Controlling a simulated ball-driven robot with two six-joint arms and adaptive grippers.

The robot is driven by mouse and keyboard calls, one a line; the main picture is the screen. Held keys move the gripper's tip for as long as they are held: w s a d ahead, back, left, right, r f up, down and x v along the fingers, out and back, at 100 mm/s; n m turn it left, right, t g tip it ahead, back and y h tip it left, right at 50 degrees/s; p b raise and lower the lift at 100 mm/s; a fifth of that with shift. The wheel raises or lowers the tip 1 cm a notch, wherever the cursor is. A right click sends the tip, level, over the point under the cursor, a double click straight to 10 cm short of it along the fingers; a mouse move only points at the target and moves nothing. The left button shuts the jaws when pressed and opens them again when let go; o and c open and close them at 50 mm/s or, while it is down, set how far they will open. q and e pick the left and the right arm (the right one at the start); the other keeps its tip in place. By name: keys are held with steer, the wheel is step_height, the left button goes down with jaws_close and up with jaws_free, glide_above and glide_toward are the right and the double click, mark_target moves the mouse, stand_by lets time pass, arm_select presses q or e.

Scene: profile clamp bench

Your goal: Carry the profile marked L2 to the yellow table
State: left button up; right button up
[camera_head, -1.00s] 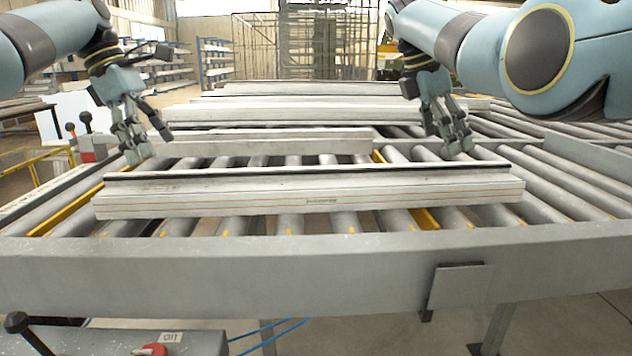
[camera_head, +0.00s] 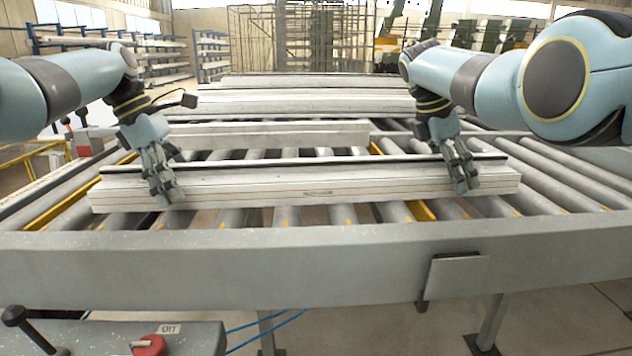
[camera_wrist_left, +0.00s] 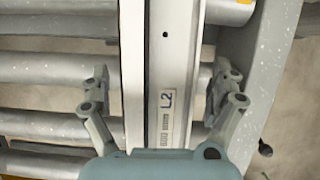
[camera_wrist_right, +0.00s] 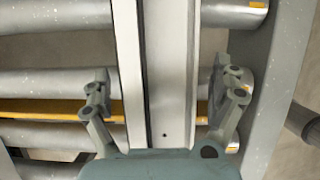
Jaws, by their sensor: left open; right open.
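The profile marked L2 (camera_head: 310,183) is a long white-grey bar with a dark lengthwise strip and thin orange lines on its front face. It lies crosswise on the rollers nearest me. Its L2 label shows in the left wrist view (camera_wrist_left: 167,103). My left gripper (camera_head: 162,195) is open at the bar's left end, and in the left wrist view its fingers (camera_wrist_left: 155,95) are on either side of the bar. My right gripper (camera_head: 462,180) is open near the right end, its fingers (camera_wrist_right: 165,95) also on either side. Whether fingers touch the bar cannot be told.
A shorter profile (camera_head: 270,135) and several long profiles (camera_head: 300,100) lie further back on the roller conveyor. The conveyor's grey front rail (camera_head: 250,268) runs between me and the bar. A control box with a red knob (camera_head: 148,346) stands at lower left.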

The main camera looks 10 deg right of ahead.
arm_select(q)
steer(key=shift+d+f, duration=0.25)
steer(key=shift+f, duration=0.3)
arm_select(e)
steer(key=shift+d+f, duration=0.25)
steer(key=shift+f, duration=0.3)
arm_select(q)
steer(key=c, duration=1.7)
arm_select(e)
steer(key=c, duration=1.7)
arm_select(q)
steer(key=shift+r, duration=0.1)
steer(key=shift+c, duration=0.2)
arm_select(e)
steer(key=shift+c, duration=0.2)
